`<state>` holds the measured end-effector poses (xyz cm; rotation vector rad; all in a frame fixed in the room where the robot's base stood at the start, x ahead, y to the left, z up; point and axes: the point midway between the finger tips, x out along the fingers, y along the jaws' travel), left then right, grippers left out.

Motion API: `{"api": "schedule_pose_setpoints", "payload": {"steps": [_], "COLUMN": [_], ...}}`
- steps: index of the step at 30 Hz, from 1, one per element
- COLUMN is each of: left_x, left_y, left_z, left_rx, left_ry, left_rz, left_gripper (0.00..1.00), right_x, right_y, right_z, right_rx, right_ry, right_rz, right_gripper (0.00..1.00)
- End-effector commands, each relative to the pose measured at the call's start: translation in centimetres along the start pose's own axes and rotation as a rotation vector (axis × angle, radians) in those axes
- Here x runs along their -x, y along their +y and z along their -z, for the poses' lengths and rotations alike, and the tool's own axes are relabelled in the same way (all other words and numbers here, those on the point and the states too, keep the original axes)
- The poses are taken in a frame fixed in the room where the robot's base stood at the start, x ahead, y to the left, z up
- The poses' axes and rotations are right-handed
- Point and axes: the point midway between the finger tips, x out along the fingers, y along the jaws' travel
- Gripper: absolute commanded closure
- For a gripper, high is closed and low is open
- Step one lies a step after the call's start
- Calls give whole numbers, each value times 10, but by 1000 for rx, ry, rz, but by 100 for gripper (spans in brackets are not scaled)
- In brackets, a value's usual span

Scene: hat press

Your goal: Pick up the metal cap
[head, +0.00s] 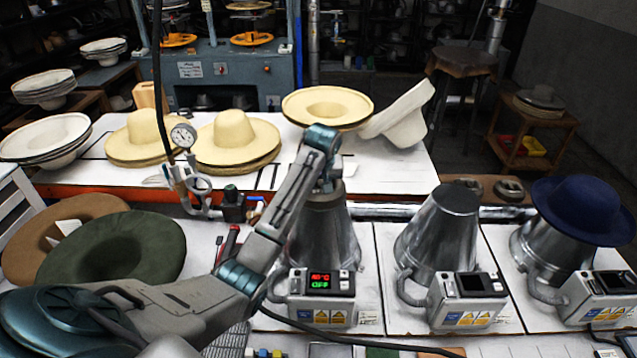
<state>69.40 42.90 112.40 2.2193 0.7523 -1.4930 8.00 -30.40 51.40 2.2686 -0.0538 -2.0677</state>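A shiny metal cone-shaped cap (325,240) stands upright on the left press unit, whose display reads red and green. A second metal cap (438,236) stands bare on the middle unit. A third metal form (545,250) on the right is partly covered by a navy hat (583,208). My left arm reaches up from the lower left and bends down over the left cap. My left gripper (328,184) is at the top of that cap; its fingers are too small and hidden to tell open from shut, or whether they touch. My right gripper is not in view.
Brown (58,232) and green (112,255) hats lie at the left. Straw hats (236,138) and a white hat (400,118) sit on the back table. A pressure gauge (183,135) on a pipe stands left of my arm. Control boxes (468,298) front the units.

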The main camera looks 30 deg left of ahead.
Motion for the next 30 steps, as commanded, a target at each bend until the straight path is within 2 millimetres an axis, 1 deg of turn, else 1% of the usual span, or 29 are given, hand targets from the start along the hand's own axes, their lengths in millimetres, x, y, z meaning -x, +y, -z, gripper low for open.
{"api": "schedule_pose_setpoints", "payload": {"steps": [3, 6, 7, 9, 11, 14, 17, 20, 27, 30], "left_x": [-2, -2, -2, -2, -1, -1, -1, -1, -1, -1], "left_y": [0, 0, 0, 0, 0, 0, 0, 0, 0, 0], "left_z": [-2, -2, -2, -2, -2, -1, -1, -1, -1, -1], "left_rx": [0, 0, 0, 0, 0, 0, 0, 0, 0, 0], "left_ry": [-1, -2, -2, -1, 0, 1, 1, 1, 1, 0], "left_rz": [0, 0, 0, 0, 0, -1, 0, 0, 0, 0], "left_gripper": [73, 73, 75, 88, 100, 100, 100, 100, 100, 100], "right_x": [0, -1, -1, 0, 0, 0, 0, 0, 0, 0], "right_y": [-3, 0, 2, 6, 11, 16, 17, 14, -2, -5], "right_z": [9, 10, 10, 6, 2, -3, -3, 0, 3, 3], "right_rx": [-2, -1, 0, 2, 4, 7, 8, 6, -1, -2], "right_ry": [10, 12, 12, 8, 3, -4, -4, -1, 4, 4], "right_rz": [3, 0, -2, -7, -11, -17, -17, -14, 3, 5], "right_gripper": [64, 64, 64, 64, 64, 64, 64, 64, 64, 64]}}
